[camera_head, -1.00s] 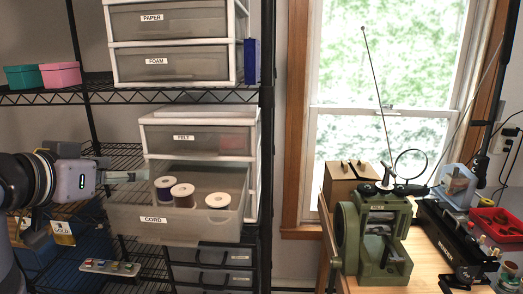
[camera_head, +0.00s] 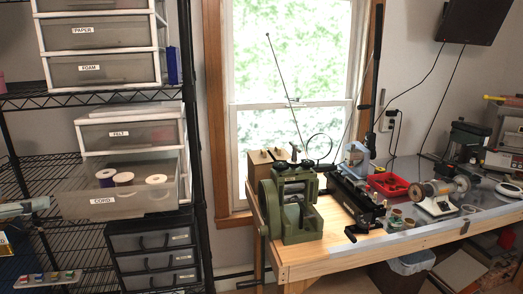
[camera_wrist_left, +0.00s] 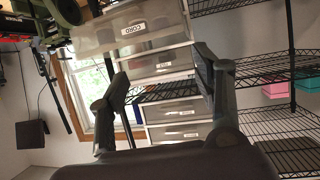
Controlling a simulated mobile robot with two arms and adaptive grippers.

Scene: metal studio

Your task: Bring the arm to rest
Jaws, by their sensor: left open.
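The CORD drawer also shows there (camera_wrist_left: 100,36), beyond the fingers. It is a clear drawer, pulled out, with several thread spools (camera_head: 124,179) inside. My right gripper is not in view.
A wire shelf (camera_head: 90,101) holds the drawer units, with dark drawers (camera_head: 152,258) below. A wooden bench (camera_head: 320,255) with a green machine (camera_head: 290,205) stands to the right by the window. A tray of small items (camera_head: 45,281) sits low at the left.

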